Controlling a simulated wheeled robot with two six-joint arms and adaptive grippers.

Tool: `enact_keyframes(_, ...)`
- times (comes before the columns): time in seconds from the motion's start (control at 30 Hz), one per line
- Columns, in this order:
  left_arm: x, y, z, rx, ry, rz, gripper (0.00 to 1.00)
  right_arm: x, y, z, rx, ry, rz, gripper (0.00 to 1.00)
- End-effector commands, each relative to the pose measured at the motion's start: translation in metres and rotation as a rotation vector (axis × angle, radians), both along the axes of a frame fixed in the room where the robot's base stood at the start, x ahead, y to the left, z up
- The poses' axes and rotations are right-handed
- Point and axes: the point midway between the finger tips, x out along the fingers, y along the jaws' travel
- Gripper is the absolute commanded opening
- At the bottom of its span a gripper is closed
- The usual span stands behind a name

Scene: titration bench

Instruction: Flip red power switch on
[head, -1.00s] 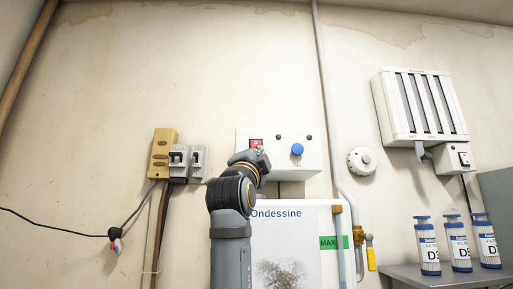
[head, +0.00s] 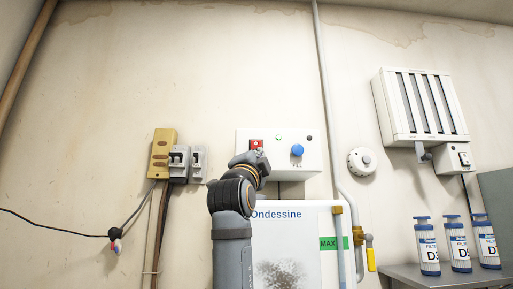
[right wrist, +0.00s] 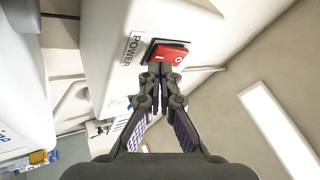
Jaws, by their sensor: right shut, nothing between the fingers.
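The red power switch (head: 256,143) is a rocker in a dark frame on the front of a white wall box (head: 310,160). In the right wrist view the red switch (right wrist: 170,53) sits beside the word POWER, its "O" mark at the right end. My right gripper (head: 258,156) is just below the switch in the head view. In the right wrist view my gripper's (right wrist: 158,72) fingertips are together and empty, right at the rocker's near edge; I cannot tell if they touch. My left gripper is out of view.
A blue knob (head: 297,150) marked FILL sits on the same box, right of my gripper. A white Ondessine tank (head: 290,235) stands below. Grey switches and a yellow box (head: 161,153) are on the wall at left. A pipe (head: 326,100) runs down at right.

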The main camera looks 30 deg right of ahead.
Motion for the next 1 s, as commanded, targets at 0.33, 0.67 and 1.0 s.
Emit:
enact_keyframes(0.33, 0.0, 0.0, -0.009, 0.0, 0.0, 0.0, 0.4, -0.012, 0.008, -0.002, -0.001, -0.002, 0.002, 0.0)
enact_keyframes(0.67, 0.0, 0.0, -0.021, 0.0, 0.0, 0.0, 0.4, -0.039, 0.024, -0.002, 0.0, -0.002, 0.0, 0.0)
enact_keyframes(1.0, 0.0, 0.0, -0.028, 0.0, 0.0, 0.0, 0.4, -0.06, 0.037, -0.001, -0.001, -0.001, 0.0, 0.0)
